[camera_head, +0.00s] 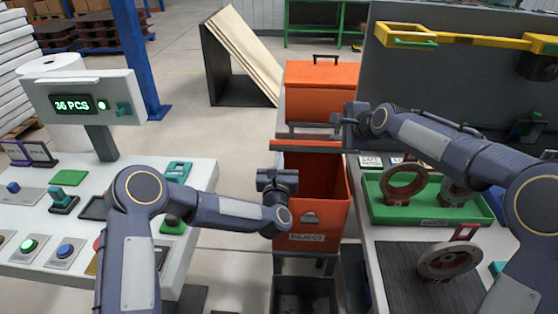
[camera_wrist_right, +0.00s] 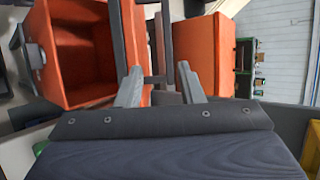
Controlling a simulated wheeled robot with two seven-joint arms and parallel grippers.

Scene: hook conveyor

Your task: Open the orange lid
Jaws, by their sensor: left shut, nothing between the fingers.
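The orange bin (camera_head: 304,215), labelled REJECT, has an open top. Its hollow inside also shows in the right wrist view (camera_wrist_right: 75,45). Behind it is an orange lid-like panel (camera_head: 322,76) with a black handle (camera_head: 325,59) on top; I cannot tell whether it is swung back or covers a second box. My right gripper (camera_head: 352,120) is beside the rear orange part's right side. In the right wrist view its fingers (camera_wrist_right: 160,85) are apart, with dark bars beyond them.
A green tray (camera_head: 480,212) with red and grey hooked parts lies on the right bench. A white console table (camera_head: 190,200) with buttons stands at the left. A yellow bar (camera_head: 470,41) is mounted at the upper right.

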